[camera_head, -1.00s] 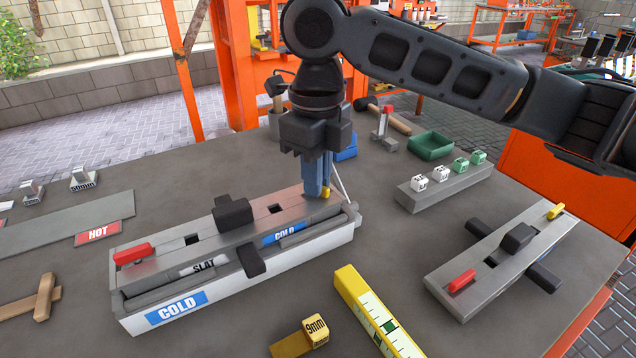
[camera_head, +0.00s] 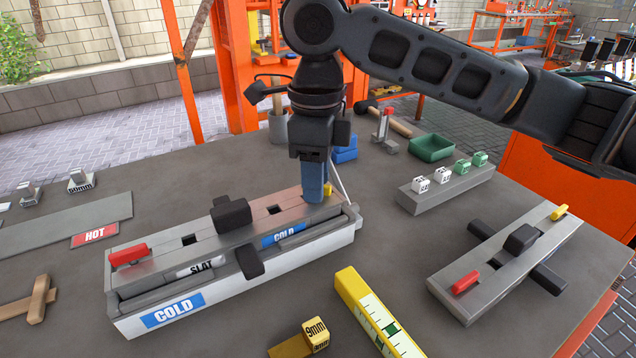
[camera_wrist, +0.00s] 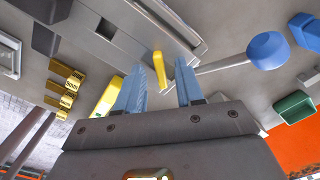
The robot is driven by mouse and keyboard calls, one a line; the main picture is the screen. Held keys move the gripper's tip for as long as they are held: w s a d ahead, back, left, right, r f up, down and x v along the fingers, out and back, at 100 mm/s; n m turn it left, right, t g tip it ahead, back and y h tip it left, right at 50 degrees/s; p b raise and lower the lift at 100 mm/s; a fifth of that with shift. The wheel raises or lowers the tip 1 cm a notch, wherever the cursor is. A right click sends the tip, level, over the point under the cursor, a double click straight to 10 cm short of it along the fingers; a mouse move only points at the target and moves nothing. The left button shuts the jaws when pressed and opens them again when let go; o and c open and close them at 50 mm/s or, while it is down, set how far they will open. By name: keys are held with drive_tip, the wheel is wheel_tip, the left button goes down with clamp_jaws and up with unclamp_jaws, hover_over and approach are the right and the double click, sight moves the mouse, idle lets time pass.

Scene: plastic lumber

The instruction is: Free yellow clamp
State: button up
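The yellow clamp (camera_wrist: 160,71) is a small yellow lever at the far right end of the long grey fixture (camera_head: 150,258) with COLD labels. In the head view it is mostly hidden by my gripper (camera_head: 314,198), which points down over that end. In the wrist view the lever shows between the two blue fingertips of my gripper (camera_wrist: 158,88), with visible gaps on both sides. The fingers are apart and hold nothing. A red clamp (camera_head: 129,254) sits at the fixture's near left end. A slat (camera_head: 205,268) labelled SLAT lies in the fixture.
A second fixture (camera_head: 468,290) with red and yellow levers stands at right. A yellow-and-white gauge block (camera_head: 378,318) and a 9mm block (camera_head: 316,333) lie in front. A grey block with several cubes (camera_head: 445,190) and a green tray (camera_head: 431,147) stand behind right.

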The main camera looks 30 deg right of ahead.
drive_tip(key=shift+o, duration=0.4)
drive_tip(key=shift+r+p, duration=2.65)
drive_tip(key=shift+r, duration=0.85)
